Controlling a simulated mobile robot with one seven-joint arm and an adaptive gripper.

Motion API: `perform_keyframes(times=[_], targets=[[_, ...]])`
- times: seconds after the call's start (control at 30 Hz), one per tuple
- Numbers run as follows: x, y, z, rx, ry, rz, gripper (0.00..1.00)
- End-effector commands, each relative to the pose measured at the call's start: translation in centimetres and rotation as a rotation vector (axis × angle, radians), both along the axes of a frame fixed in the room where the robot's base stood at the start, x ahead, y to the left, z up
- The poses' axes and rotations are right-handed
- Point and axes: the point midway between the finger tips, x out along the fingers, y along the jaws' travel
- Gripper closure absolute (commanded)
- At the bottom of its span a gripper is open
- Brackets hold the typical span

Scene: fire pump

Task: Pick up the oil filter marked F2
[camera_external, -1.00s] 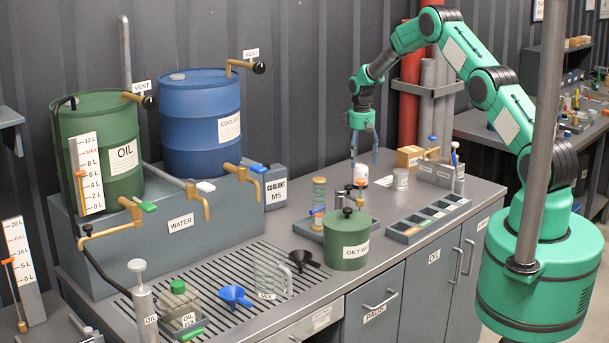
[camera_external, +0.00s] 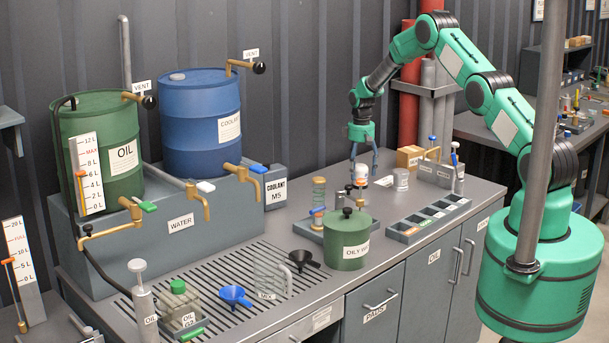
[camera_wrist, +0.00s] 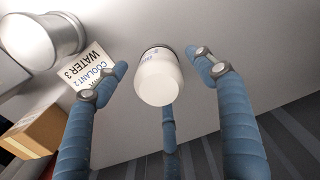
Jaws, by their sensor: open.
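A small white filter (camera_external: 360,173) stands upright on the bench behind the green oily-waste can. Its marking is not readable. In the wrist view this white filter (camera_wrist: 158,82) shows a dark band and sits between my finger ends, with gaps to the side fingers. My gripper (camera_external: 364,167) is open and empty, pointing down around the top of the filter. In the wrist view the blue fingers of my gripper (camera_wrist: 160,74) are spread. A second pale cylinder (camera_external: 401,179) stands to the right, also at the upper left of the wrist view (camera_wrist: 40,42); its label is not readable.
A dark compartment tray (camera_external: 407,236) lies front right. A cardboard box (camera_external: 409,156) stands behind. A card (camera_wrist: 92,68) reads "COOLANT 2 WATER 3".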

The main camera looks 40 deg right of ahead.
Motion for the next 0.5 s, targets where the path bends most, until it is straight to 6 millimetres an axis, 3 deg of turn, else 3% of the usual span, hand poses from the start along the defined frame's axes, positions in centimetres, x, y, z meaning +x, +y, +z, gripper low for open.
perform_keyframes(times=[0.2, 0.5], targets=[[0.0, 0.0, -2.2, 0.0, 0.0, 0.0, 0.31], [0.0, 0.0, -2.9, 0.0, -0.001, 0.0, 0.31]])
